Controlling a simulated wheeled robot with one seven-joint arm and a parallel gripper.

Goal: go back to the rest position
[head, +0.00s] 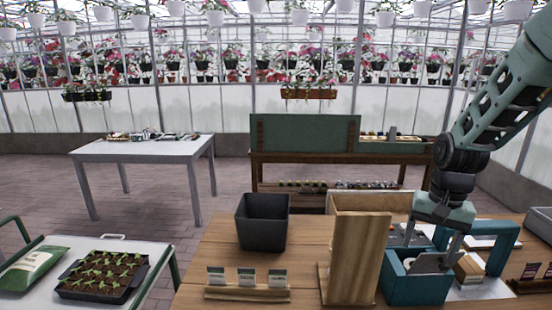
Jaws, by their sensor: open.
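My gripper (431,246) points down at the right of the head view, at the end of my arm. Its fingers are spread apart, over the rear part of a teal open box (413,289) on the wooden table (225,262). A grey flat piece (432,262) shows at the box's opening, just below the fingers. I cannot tell whether the fingers touch it or how deep they reach. I see nothing held between the fingers.
A tall wooden block (357,258) stands left of the teal box. A teal frame (502,240) and a small brown box (468,270) are close on the right. A black pot (262,225) and seed packets (246,277) stand further left.

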